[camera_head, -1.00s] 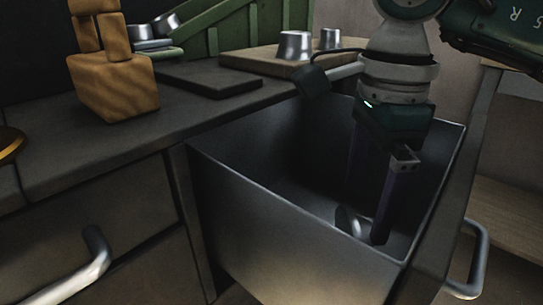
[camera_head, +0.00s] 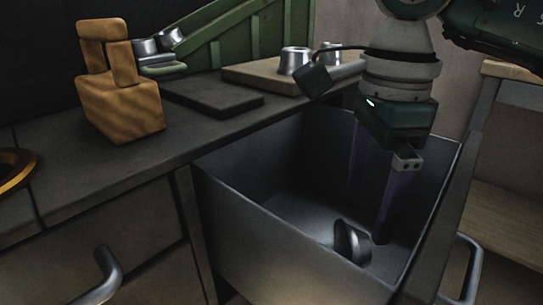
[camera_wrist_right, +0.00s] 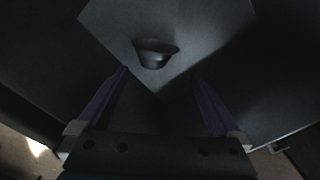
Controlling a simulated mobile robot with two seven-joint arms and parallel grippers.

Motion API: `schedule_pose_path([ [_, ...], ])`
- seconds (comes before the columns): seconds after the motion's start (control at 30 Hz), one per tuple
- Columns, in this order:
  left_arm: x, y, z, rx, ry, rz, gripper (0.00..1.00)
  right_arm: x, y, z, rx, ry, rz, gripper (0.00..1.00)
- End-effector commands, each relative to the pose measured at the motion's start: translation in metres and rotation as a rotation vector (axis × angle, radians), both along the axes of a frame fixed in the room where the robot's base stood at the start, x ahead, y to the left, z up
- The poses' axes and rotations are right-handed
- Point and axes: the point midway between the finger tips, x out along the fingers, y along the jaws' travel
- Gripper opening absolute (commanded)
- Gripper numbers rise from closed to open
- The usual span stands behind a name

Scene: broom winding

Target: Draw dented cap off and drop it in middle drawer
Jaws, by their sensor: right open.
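A dark metal cap (camera_head: 352,242) lies tilted on the floor of the open drawer (camera_head: 262,238), near its front wall. The right wrist view also shows the cap (camera_wrist_right: 155,53), beyond the fingertips and apart from them; I cannot make out a dent. My right gripper (camera_head: 372,205) reaches down into the drawer with its fingers apart, beside the cap. Its two fingers (camera_wrist_right: 160,80) show open and empty in the right wrist view. My left gripper is not in view.
On the counter stand a wooden block figure (camera_head: 120,105), a dark flat plate (camera_head: 212,95), a board with metal caps (camera_head: 295,60) and a green rack (camera_head: 225,35) holding more caps. A brass ring (camera_head: 14,168) sits at the left. A wooden shelf (camera_head: 510,215) is at the right.

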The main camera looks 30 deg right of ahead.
Motion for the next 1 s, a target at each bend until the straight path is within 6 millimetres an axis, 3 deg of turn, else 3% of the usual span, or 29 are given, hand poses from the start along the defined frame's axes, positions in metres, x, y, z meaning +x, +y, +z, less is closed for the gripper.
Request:
schedule_pose_path([
  [1.0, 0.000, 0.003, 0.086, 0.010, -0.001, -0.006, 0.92, 0.000, 0.000, 0.105, 0.000, 0.000, 0.000, 1.00],
])
